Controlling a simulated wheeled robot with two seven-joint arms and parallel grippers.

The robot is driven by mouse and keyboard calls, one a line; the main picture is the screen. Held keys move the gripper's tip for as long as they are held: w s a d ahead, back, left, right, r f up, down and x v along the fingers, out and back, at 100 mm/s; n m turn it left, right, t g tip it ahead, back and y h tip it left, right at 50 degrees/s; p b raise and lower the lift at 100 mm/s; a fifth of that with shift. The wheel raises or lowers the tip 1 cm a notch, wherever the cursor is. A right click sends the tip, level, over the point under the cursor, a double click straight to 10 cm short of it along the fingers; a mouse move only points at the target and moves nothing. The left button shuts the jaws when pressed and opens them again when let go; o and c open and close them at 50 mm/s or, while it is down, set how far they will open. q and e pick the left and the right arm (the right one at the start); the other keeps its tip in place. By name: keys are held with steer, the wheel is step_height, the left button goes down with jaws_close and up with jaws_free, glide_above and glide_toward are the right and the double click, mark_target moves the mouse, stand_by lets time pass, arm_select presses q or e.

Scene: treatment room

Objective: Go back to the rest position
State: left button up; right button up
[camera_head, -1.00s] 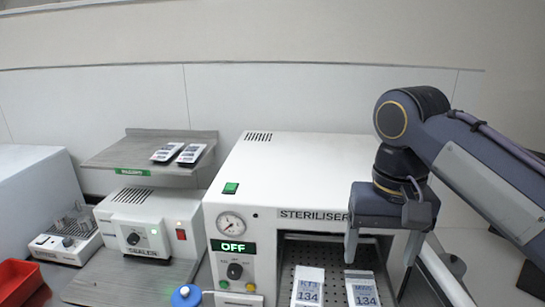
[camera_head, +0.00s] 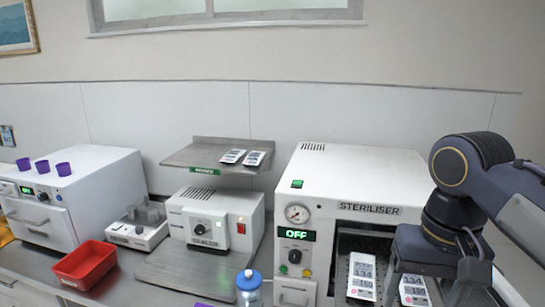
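My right gripper (camera_head: 422,290) comes in from the right and hangs in front of the steriliser's open chamber, fingers pointing down and apart, with nothing seen held between them. The white steriliser (camera_head: 350,175) stands at the right of the counter, its display reading OFF. Two white labelled pouches lie in its chamber: a left one (camera_head: 362,274) and a right one (camera_head: 412,291), partly behind the gripper's fingers. My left gripper is not in view.
A shelf (camera_head: 185,155) holding two pouches stands above the sealer (camera_head: 213,222). A red tray (camera_head: 85,265), a blue-capped bottle (camera_head: 249,287) and a white machine (camera_head: 85,190) with purple cups stand on the counter. Bare metal shows between tray and bottle.

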steer(key=s+f+t+y, duration=0.1)
steer(key=s+f, duration=0.3)
steer(key=f, duration=0.5)
steer(key=s+f+t+y, duration=0.2)
steer(key=s+f+t, duration=0.2)
steer(key=f, duration=0.5)
steer(key=shift+s+a+n+y, duration=0.3)
steer(key=shift+s+a+n, duration=0.15)
steer(key=shift+s, duration=0.3)
steer(key=shift+f, duration=0.1)
